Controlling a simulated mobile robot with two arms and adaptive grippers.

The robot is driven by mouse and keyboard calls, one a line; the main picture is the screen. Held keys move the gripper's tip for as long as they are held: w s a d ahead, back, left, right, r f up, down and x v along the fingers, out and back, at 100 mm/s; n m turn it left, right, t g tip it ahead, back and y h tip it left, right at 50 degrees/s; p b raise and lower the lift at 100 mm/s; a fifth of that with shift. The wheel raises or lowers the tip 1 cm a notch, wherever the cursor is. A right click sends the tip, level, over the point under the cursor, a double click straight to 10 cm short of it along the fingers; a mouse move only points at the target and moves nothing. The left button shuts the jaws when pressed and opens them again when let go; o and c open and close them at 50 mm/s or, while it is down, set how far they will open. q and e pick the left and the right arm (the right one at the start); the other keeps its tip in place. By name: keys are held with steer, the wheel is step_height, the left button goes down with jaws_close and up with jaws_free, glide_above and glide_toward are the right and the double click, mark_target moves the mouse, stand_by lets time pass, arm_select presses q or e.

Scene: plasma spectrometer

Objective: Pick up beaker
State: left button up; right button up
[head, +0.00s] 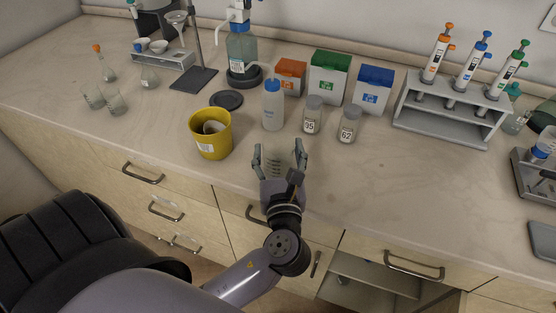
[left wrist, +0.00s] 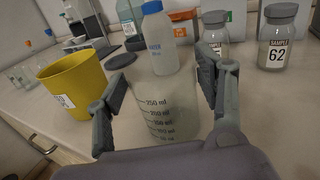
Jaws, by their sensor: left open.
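A clear glass beaker with volume marks up to 250 ml stands upright between the fingers of my left gripper; in the left wrist view the beaker (left wrist: 166,108) fills the space in front of the palm. In the head view the beaker (head: 280,161) is faint and partly hidden by the gripper. My left gripper (head: 280,146) is open, with one finger on each side of the beaker near the counter's front edge. Its fingers also show in the left wrist view (left wrist: 165,70). I cannot tell whether either finger touches the glass. My right gripper is not in view.
Right behind the beaker stand a blue-capped water bottle (head: 272,106) and sample jars 35 (head: 312,116) and 62 (head: 348,126). A yellow bin (head: 210,137) is to the left. Smaller glassware (head: 115,103) stands far left; a pipette rack (head: 452,112) is right. Counter right of the gripper is clear.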

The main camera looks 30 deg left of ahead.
mark_target(277, 136)
arm_select(q)
steer(key=x, duration=0.5)
steer(key=shift+w+a+p, duration=0.2)
steer(key=shift+p, duration=0.1)
steer(key=shift+c, duration=0.2)
steer(key=c, duration=1.2)
steer(key=shift+c, duration=0.2)
